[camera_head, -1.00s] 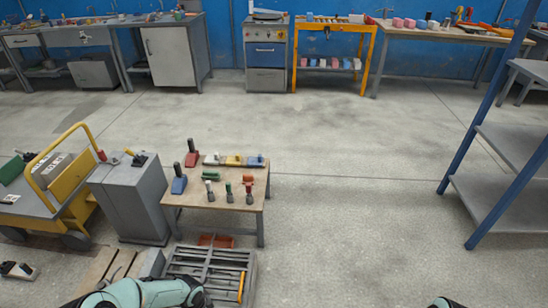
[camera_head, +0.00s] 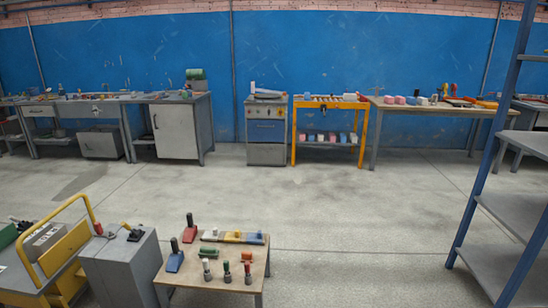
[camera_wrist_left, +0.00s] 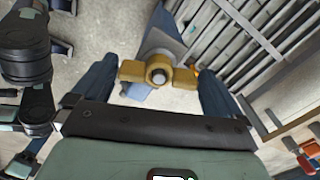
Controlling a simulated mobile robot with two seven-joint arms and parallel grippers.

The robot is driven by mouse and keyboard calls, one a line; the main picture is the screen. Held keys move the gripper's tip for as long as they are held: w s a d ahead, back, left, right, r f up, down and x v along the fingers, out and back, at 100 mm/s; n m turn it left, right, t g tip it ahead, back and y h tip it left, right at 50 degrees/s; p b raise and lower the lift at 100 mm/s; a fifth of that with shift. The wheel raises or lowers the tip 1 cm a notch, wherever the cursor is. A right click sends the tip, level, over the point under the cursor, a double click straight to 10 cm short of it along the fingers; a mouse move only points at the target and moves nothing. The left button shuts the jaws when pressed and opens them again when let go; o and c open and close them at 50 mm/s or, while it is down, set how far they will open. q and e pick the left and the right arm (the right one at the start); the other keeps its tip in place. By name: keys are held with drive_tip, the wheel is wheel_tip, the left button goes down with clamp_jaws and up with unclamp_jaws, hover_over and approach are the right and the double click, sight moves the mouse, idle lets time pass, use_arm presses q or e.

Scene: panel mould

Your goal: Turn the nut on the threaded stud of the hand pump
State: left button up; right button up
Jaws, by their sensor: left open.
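In the left wrist view, a brass-yellow nut (camera_wrist_left: 133,71) with two wings sits around a grey stud end (camera_wrist_left: 158,76). Blue-grey metal (camera_wrist_left: 163,42), which seems to be part of the hand pump, shows behind the nut. My left gripper (camera_wrist_left: 157,68) is open, with one dark blue finger on each side of the nut. A gap shows between each finger and the nut's wings in this view; depth is hard to judge. The head view shows neither gripper and no nut. My right gripper is not in view.
A grey slatted rack (camera_wrist_left: 225,42) lies close by in the wrist view, with red parts at the right edge. In the head view, a small table (camera_head: 178,271) with several tools stands beside a grey cabinet (camera_head: 122,268) and a yellow cart (camera_head: 68,252). The middle floor is clear.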

use_arm(q)
drive_tip(key=shift+r, duration=0.45)
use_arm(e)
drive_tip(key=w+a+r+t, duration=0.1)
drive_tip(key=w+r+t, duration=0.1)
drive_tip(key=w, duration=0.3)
use_arm(q)
wheel_tip(320, 180, up, 13)
drive_tip(key=p, duration=0.3)
drive_tip(key=shift+f+p, duration=0.2)
drive_tip(key=shift+p, duration=0.1)
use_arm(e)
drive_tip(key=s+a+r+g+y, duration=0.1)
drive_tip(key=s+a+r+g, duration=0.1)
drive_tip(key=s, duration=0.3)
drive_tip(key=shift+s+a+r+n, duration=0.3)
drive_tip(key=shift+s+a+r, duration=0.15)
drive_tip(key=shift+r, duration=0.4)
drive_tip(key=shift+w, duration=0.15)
